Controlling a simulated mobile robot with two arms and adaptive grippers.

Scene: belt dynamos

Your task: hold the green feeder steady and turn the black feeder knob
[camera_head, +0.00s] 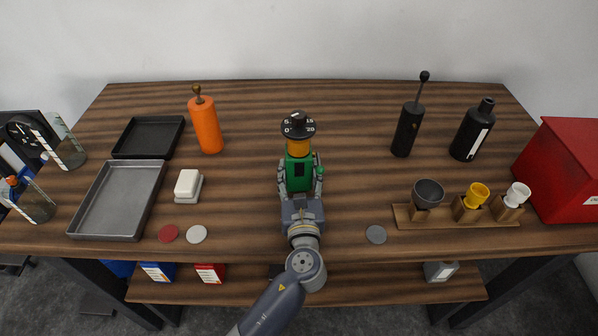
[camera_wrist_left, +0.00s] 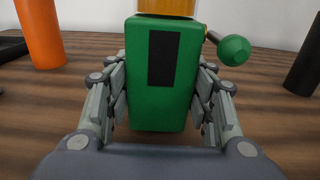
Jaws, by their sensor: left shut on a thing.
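The green feeder (camera_head: 300,173) stands upright near the middle of the table, with an amber section above its green body. The black feeder knob (camera_head: 298,127) is a round dial with white numbers on top of it. My left gripper (camera_head: 300,180) comes from the front edge and is shut on the green body, one finger on each side. In the left wrist view the green feeder (camera_wrist_left: 160,75) fills the space between the fingers, with a green ball handle (camera_wrist_left: 234,50) at its right side. The knob is out of that view. My right gripper is not in view.
An orange grinder (camera_head: 206,125) stands to the left and a black grinder (camera_head: 408,130) to the right. A black bottle (camera_head: 472,132), a wooden cup rack (camera_head: 450,222) and a red box (camera_head: 570,165) are at the right. A grey tray (camera_head: 118,200) lies left. Table around the feeder is clear.

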